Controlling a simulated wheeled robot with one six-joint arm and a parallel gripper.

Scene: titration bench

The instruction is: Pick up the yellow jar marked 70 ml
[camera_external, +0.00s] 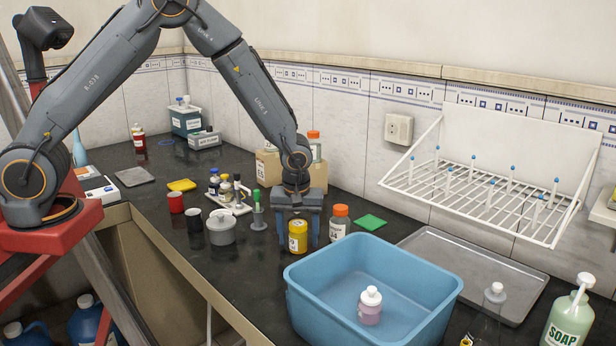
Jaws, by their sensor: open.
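A yellow jar (298,237) stands upright on the dark bench, left of the blue tub. Its label is too small to read. My gripper (300,232) points straight down over the jar. Its two fingers are open, one on each side of the jar, and the palm is just above the lid. I cannot tell whether the fingers touch the jar.
An orange-capped bottle (339,222) stands close to the right of the jar. A blue tub (440,288) with a small white-capped bottle (370,305) inside is in front. A green-handled tool (258,211) and a grey pot (221,228) stand to the left.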

